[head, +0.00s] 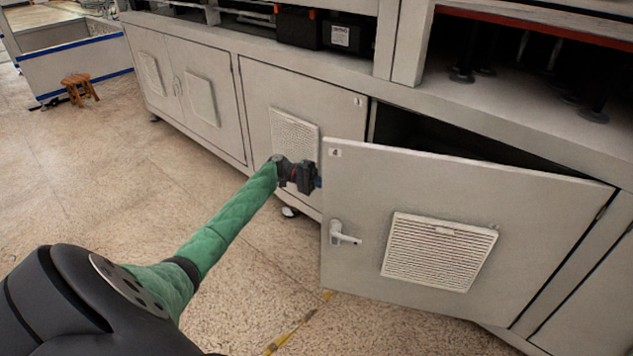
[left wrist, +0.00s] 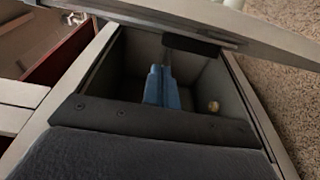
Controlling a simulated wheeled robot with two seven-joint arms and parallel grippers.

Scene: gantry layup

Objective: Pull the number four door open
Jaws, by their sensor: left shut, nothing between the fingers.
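The number four door (head: 350,200) stands part open in the head view, swung out from the cabinet front and hinged on its right side. It carries a small "4" label, a pale lever handle (head: 344,233) and a louvred vent (head: 440,250). My left gripper (head: 318,182) is at the door's free left edge, by the opening. Its fingertips are partly hidden behind the door. In the left wrist view the blue fingers (left wrist: 162,88) lie together, shut and empty, in front of the dark cabinet inside. The door's edge (left wrist: 245,28) crosses the top of that view. My right gripper is not in view.
The number three door (head: 262,95) beside the opening is closed. A black box (head: 298,27) sits on the shelf above. A wooden stool (head: 80,88) stands far left. The speckled floor (head: 130,190) to the left of the door is clear.

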